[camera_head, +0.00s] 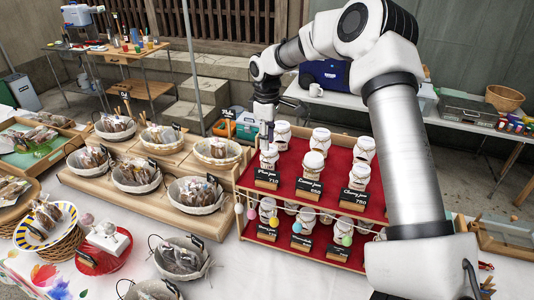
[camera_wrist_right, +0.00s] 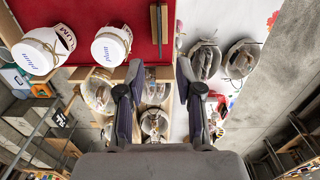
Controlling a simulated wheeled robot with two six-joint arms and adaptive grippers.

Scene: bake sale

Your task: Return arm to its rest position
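My right arm (camera_head: 405,140) reaches in from the right and bends over the jam stand. My right gripper (camera_head: 266,138) points down by the stand's back left corner, near the plum jam jars (camera_head: 269,157). In the wrist view the two fingers of my right gripper (camera_wrist_right: 160,75) are apart with nothing between them. Two white-lidded plum jars (camera_wrist_right: 110,47) show left of the fingers there. My left gripper is not in view.
The red-covered jam stand (camera_head: 290,180) holds several jars with small signs. Left of it, a wooden tiered stand (camera_head: 115,190) carries several baskets of bagged goods. Behind are a table with a cash box (camera_head: 468,110) and a blue cooler (camera_head: 325,75).

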